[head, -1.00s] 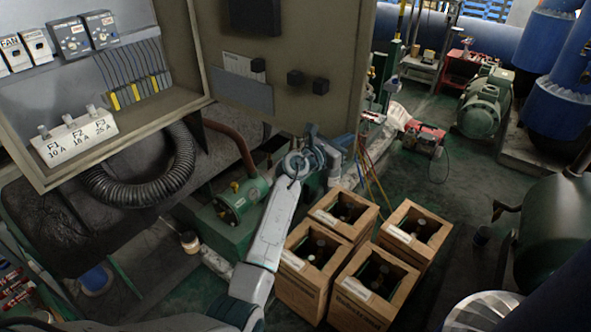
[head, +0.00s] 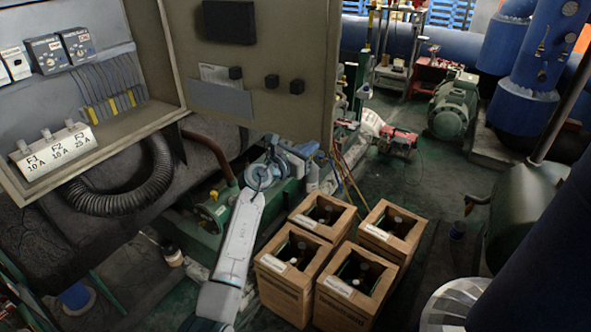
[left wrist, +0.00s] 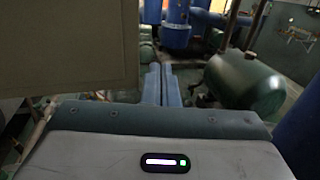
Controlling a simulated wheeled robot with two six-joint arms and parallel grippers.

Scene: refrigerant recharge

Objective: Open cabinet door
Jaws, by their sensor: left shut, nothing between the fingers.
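The grey electrical cabinet (head: 20,185) hangs at the left in the head view, with its interior exposed. Its door (head: 225,100) is swung wide open to the right. My left gripper (head: 292,155) is at the door's lower edge; its fingertips are hard to make out there. In the left wrist view the two blue fingers (left wrist: 161,84) lie side by side, shut and empty. The door also fills the upper left of that view (left wrist: 65,45), just left of the fingers. My right gripper is not in view.
Several cardboard boxes (head: 285,300) with bottles stand on the floor right of my left arm. A black corrugated hose (head: 115,200) hangs below the cabinet. A green tank (head: 515,215) stands at the right. Open floor (head: 425,185) lies between.

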